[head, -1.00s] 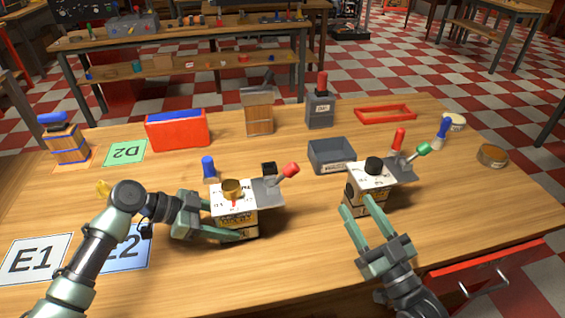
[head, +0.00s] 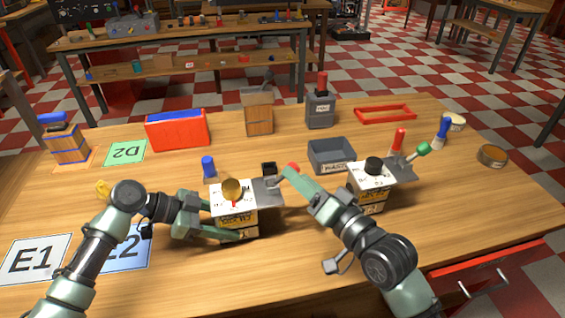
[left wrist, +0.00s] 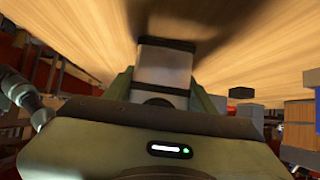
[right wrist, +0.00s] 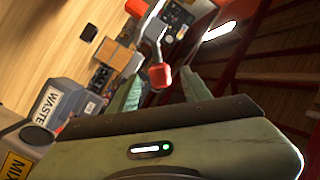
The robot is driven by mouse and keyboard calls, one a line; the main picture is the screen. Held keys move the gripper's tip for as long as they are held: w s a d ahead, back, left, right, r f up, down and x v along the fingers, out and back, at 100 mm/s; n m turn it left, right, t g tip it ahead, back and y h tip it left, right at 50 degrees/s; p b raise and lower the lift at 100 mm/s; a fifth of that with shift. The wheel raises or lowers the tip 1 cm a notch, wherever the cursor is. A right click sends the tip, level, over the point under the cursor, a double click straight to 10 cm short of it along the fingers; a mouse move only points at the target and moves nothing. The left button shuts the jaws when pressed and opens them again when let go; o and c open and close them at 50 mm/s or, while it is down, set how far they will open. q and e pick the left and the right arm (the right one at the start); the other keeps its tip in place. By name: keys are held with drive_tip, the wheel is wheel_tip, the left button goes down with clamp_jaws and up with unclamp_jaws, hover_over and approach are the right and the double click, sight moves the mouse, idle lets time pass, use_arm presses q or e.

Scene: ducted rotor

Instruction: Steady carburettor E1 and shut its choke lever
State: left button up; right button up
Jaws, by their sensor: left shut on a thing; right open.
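A white carburettor (head: 236,200) with a brass cap and a grey side plate stands on the table. My left gripper (head: 223,221) is shut on its body, and the pale body shows between the fingers in the left wrist view (left wrist: 165,68). I cannot read an E1 mark on it. Its choke lever ends in a red knob (right wrist: 160,75), mostly hidden by my right gripper in the head view. My right gripper (head: 297,176) is open, with the knob between or just beyond its fingertips; I cannot tell whether they touch.
A second white carburettor (head: 371,178) with a black cap and green-knobbed lever stands just right of my right gripper. A grey waste bin (head: 330,155) stands behind. Cards E1 (head: 35,258) and E2 (head: 128,255) lie at front left. The front middle is clear.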

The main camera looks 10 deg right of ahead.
drive_tip(key=x, duration=0.6)
drive_tip(key=shift+w+a, duration=0.15)
drive_tip(key=shift+w, duration=0.2)
clamp_jaws()
idle(1.1)
